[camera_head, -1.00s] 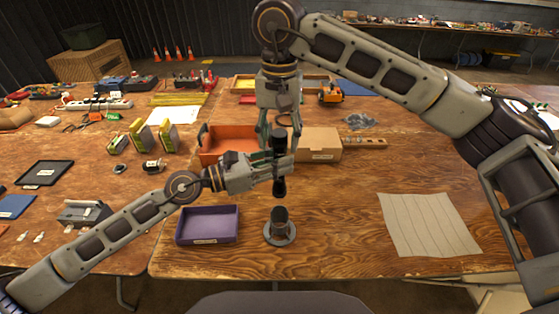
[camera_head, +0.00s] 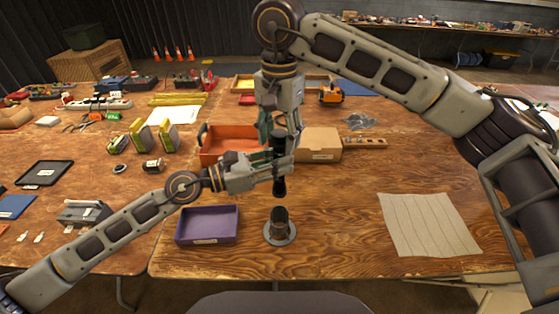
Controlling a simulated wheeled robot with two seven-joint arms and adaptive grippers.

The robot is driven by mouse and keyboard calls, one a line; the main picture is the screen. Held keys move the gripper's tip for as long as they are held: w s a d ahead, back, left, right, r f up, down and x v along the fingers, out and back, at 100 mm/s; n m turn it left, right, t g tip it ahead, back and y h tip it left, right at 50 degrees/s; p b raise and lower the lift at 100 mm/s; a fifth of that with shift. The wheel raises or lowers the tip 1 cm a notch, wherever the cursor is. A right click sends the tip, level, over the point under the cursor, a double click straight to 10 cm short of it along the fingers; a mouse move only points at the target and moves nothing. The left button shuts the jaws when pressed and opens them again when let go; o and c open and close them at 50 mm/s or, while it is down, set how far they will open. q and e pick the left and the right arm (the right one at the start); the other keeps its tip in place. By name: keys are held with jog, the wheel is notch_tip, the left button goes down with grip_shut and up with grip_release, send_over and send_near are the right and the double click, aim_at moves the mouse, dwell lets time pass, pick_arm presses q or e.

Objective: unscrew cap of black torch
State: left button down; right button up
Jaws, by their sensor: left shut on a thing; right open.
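The black torch (camera_head: 279,187) hangs upright above the table, with its lower end clear of the wood. My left gripper (camera_head: 284,168) comes in from the left and is shut around the torch's body. My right gripper (camera_head: 277,128) points straight down from above, with its open fingers beside the upper end of the torch. The fingers partly hide the torch's top, so I cannot make out the cap clearly. Below the torch, a dark cup-like holder on a round grey base (camera_head: 280,232) stands on the table.
A purple tray (camera_head: 207,240) is left of the holder. An orange bin (camera_head: 215,160) and a cardboard box (camera_head: 318,155) stand behind the grippers. A pale lined sheet (camera_head: 428,224) lies to the right. The wood between the holder and the sheet is clear.

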jog(key=shift+m, duration=0.3)
jog(key=shift+m, duration=2.6)
jog(key=shift+c, duration=0.4)
jog(key=c, duration=0.9)
jog(key=shift+n, duration=0.3)
jog(key=shift+n, duration=2.6)
